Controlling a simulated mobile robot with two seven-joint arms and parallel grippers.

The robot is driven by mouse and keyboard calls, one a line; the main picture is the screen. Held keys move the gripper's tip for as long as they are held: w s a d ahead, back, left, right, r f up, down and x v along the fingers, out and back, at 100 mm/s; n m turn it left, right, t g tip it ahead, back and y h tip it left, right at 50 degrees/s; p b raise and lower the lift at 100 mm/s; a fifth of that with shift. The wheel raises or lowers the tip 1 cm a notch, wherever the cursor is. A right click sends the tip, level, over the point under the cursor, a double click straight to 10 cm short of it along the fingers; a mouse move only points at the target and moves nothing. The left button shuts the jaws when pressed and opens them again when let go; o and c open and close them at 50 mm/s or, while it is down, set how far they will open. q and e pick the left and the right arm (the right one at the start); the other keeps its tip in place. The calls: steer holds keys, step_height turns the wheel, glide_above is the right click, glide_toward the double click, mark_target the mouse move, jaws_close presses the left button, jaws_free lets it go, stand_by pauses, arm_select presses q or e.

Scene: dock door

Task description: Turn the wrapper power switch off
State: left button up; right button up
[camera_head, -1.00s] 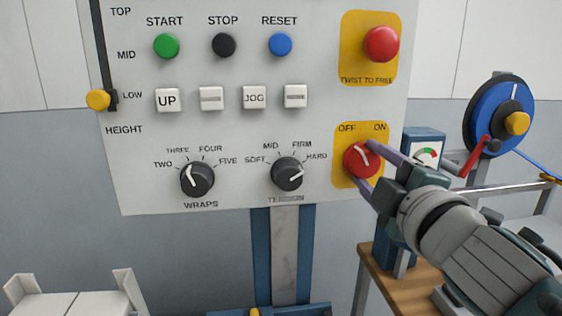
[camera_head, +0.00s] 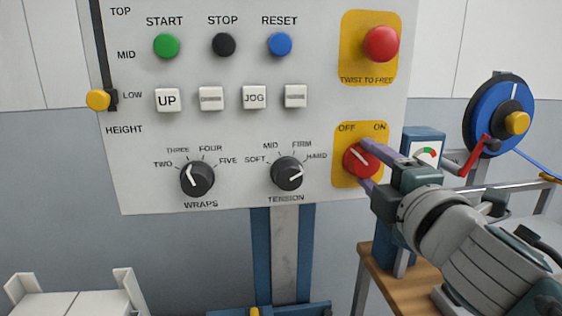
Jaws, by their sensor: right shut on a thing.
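The wrapper power switch is a red rotary knob (camera_head: 354,164) on a yellow plate (camera_head: 345,180) at the lower right of the panel. OFF is printed at the plate's upper left and ON at its upper right. The knob's white pointer line slants to the upper left, toward the OFF side. My right gripper (camera_head: 367,166) reaches in from the right and is shut on the knob, one finger above and one below. The fingers partly hide the knob's right side. My left gripper is not in view.
A red twist-to-free button (camera_head: 381,44) is above the switch. The tension dial (camera_head: 287,173) and wraps dial (camera_head: 197,180) are to its left. A blue gauge box (camera_head: 424,142) and a blue wheel (camera_head: 497,112) stand behind my right arm.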

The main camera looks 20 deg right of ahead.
steer(key=o, duration=1.4)
steer(key=b+v, duration=0.1)
steer(key=v, duration=0.9)
steer(key=shift+w, duration=0.1)
